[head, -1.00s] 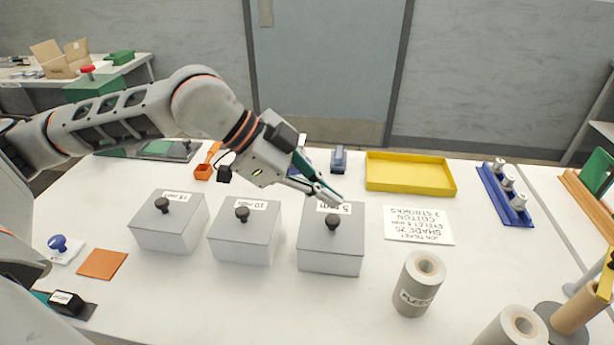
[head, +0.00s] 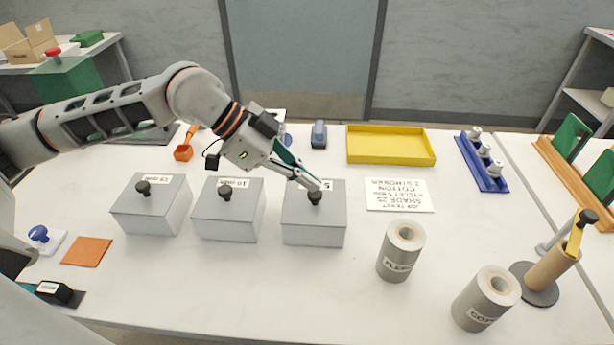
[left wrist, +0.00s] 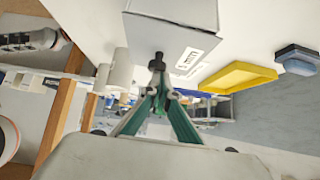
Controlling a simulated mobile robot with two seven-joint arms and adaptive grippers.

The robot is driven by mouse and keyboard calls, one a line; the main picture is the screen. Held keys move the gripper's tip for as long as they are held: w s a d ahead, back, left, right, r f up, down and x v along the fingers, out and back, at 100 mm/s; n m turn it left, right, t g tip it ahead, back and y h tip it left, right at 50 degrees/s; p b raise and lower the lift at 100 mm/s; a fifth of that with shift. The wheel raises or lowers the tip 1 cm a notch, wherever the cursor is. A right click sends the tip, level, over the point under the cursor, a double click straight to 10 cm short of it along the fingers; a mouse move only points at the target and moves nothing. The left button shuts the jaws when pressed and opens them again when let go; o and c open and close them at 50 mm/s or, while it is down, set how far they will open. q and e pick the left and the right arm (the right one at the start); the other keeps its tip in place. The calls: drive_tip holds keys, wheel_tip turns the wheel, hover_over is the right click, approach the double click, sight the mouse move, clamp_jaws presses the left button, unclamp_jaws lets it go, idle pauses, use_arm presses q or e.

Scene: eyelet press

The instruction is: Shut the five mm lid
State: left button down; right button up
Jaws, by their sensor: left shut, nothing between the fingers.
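The five mm box (head: 314,228) is a grey box, the rightmost of three in a row. Its lid carries a black knob (head: 315,198) and a white label, partly hidden by my fingers. The lid looks flat on the box; I see no clear gap. My left gripper (head: 318,187) is shut and empty, its tips right at the knob, seemingly just behind or above it. In the left wrist view the box (left wrist: 165,33) is at the top, and the closed tips (left wrist: 157,68) meet the knob (left wrist: 157,57); whether they touch I cannot tell.
The 10 mm box (head: 228,218) and another lidded box (head: 152,215) stand to the left. A job ticket (head: 399,195) lies to the right, a yellow tray (head: 390,146) behind it. Grey rolls (head: 401,252) stand at front right. The table in front of the boxes is clear.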

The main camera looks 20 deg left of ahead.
use_arm(q)
drive_tip(key=shift+w+f+g, duration=0.1)
drive_tip(key=shift+w+g, duration=0.05)
drive_tip(key=shift+g, duration=0.15)
use_arm(e)
drive_tip(key=shift+r, duration=0.15)
drive_tip(key=shift+s, duration=0.15)
